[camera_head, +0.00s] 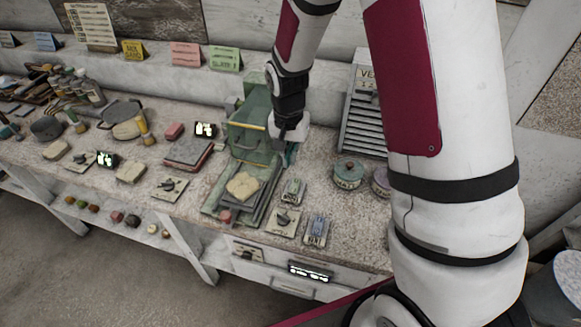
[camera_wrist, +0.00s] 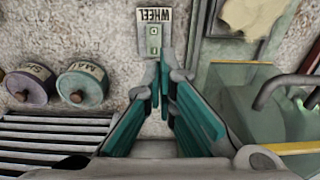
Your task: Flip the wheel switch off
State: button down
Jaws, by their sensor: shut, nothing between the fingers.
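The wheel switch (camera_wrist: 153,42) is a small pale plate with a light green rocker, under a label reading WHEEL that appears upside down in the wrist view. In the head view it appears to be the small plate (camera_head: 293,191) on the speckled worktop, beside the tray with the sponge. My gripper (camera_wrist: 161,80) has teal fingers that meet at the tips. The tips show just at the near edge of the switch plate; whether they touch it I cannot tell. In the head view my gripper (camera_head: 289,154) points down behind the switch, partly hidden by its own wrist.
A green basin (camera_head: 246,137) with a tap stands left of my gripper. Lidded pots (camera_head: 348,174) and a slatted rack (camera_head: 365,120) are to the right. Two more switch plates (camera_head: 285,222) (camera_head: 317,231) lie nearer the front edge. A grey tray (camera_head: 222,198) holds a sponge.

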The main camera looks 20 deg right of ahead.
jog(key=shift+s+a+r, duration=0.1)
jog(key=shift+s+r, duration=0.05)
jog(key=shift+r, duration=1.35)
jog(key=s+r+n+t, duration=0.15)
jog(key=s+r, duration=0.25)
jog(key=r, duration=0.4)
jog(key=s+r+n+t, duration=0.15)
jog(key=s+r, duration=0.25)
jog(key=r, duration=0.4)
jog(key=s+r+n+t, duration=0.1)
jog(key=s+r+n, duration=0.1)
jog(key=s+r, duration=0.2)
jog(key=s+r+n, duration=0.2)
jog(key=s+r, duration=0.2)
jog(key=s, duration=0.6)
jog(key=shift+s+d+r+t+y, duration=0.2)
jog(key=shift+d+t+y, duration=0.1)
jog(key=shift+d+t, duration=0.1)
